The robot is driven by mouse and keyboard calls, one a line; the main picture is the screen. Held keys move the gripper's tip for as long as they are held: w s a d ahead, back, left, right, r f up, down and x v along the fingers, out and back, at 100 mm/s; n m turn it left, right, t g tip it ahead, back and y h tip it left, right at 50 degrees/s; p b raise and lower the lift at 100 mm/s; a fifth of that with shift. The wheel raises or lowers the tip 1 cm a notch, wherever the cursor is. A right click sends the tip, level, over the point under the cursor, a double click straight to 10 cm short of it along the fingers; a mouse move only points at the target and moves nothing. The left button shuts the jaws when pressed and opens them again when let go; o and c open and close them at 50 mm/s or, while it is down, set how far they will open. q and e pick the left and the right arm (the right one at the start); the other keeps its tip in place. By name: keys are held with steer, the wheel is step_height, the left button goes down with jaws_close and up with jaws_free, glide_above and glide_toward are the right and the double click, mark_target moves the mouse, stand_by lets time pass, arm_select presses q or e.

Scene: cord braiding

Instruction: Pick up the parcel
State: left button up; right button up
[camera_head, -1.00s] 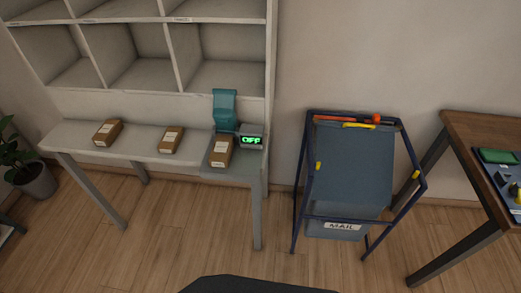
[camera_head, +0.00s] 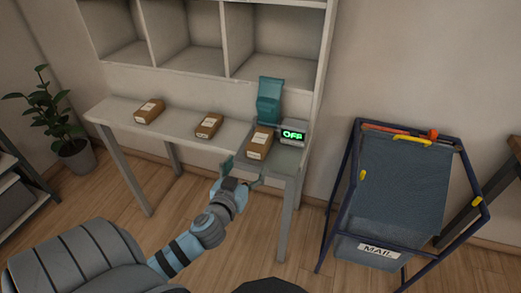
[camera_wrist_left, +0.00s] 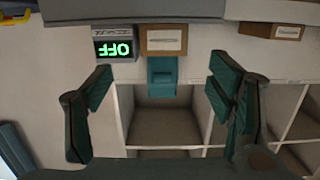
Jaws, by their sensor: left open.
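Three brown parcels with white labels lie on the white table: a left one (camera_head: 149,111), a middle one (camera_head: 209,126) and a right one (camera_head: 259,143). The right parcel sits on a grey plate beside a display reading OFF (camera_head: 293,133). My left gripper (camera_head: 242,174) is open and empty at the table's front edge, just in front of the right parcel. In the upside-down left wrist view, the right parcel (camera_wrist_left: 174,40) lies beyond the spread fingers (camera_wrist_left: 160,90), apart from them. Another parcel (camera_wrist_left: 272,30) shows at the upper right. My right gripper is not in view.
A teal device (camera_head: 270,100) stands behind the right parcel, below white shelf compartments (camera_head: 190,45). A blue-framed bin labelled MAIL (camera_head: 400,190) stands right of the table. A potted plant (camera_head: 70,130) is at the left. Wooden floor is clear between table and bin.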

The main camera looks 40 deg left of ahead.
mark_target(255, 153)
arm_select(q)
steer(key=x, duration=0.7)
steer(key=shift+w+a+f, duration=0.2)
steer(key=shift+w, duration=0.05)
steer(key=x, duration=0.5)
steer(key=shift+w+a, duration=0.2)
steer(key=shift+a, duration=0.05)
steer(key=shift+s, duration=0.1)
steer(key=c, duration=1.4)
steer(key=shift+o, duration=0.2)
steer(key=shift+r, duration=0.2)
